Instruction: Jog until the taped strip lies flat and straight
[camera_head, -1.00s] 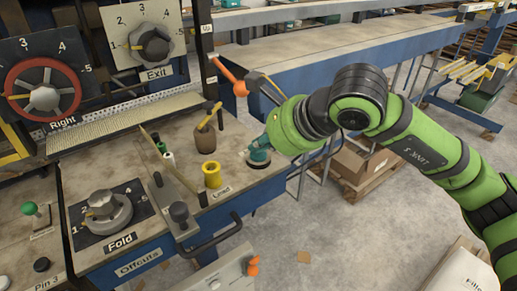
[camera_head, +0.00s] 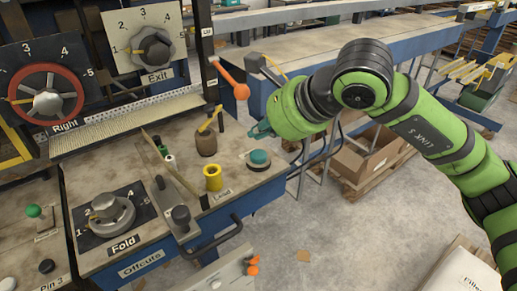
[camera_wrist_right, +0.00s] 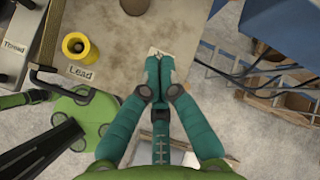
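My right gripper (camera_head: 261,129) hangs just above a teal dome button (camera_head: 258,157) at the right front corner of the bench; a gap shows between them. In the right wrist view its teal fingers (camera_wrist_right: 159,70) are together with nothing between them, and they cover the button. A white label lies by the fingertips, too small to read. A pale band (camera_head: 130,121) runs along the machine below the dials; I cannot tell whether it is the taped strip. My left gripper is not in view.
Dials marked Right (camera_head: 47,102), Exit (camera_head: 152,50) and Fold (camera_head: 109,214) are on the left. An orange-ended lever (camera_head: 238,88) is close behind the gripper.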

